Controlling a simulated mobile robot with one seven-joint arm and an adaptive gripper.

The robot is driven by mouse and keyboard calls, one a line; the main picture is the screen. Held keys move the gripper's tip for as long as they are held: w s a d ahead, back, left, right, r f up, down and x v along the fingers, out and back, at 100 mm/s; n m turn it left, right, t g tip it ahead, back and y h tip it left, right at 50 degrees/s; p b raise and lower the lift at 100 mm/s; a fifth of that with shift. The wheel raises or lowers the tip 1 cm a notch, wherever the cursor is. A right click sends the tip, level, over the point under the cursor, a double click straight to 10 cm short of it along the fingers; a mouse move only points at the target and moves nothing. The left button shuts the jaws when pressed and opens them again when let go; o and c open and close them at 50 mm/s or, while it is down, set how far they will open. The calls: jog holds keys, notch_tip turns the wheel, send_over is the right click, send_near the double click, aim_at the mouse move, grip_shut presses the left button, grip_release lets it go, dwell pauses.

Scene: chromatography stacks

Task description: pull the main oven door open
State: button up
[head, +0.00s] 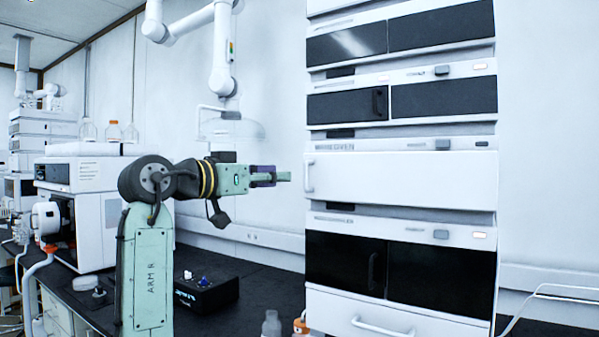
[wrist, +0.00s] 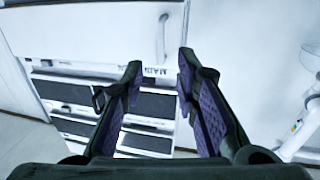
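The main oven door is a wide white panel (head: 400,180) in the middle of the instrument stack, and it looks closed. Its upright handle (head: 309,176) is at the door's left edge. My gripper (head: 284,176) points right, just left of that handle and at about its height. In the wrist view the door (wrist: 95,35) fills the upper left, with the handle (wrist: 163,35) just beyond the fingertips. A "MAIN" label (wrist: 155,71) shows between the fingers. My gripper (wrist: 160,64) is open and empty there, with its purple pads apart. The handle appears outside the fingers.
Dark-fronted modules stand above and below; the lower one (head: 440,275) has a handle. A drawer with a bar handle (head: 383,327) is at the bottom. A black box (head: 206,293) sits on the dark bench. A fume extractor hood (head: 230,125) hangs behind my arm.

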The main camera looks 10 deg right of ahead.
jog(key=p+x, duration=0.2)
jog(key=x, duration=0.6)
jog(key=shift+w+d+p, duration=0.2)
jog(key=shift+w+p, duration=0.05)
jog(key=shift+p, duration=0.1)
jog(key=shift+c, duration=0.5)
grip_shut()
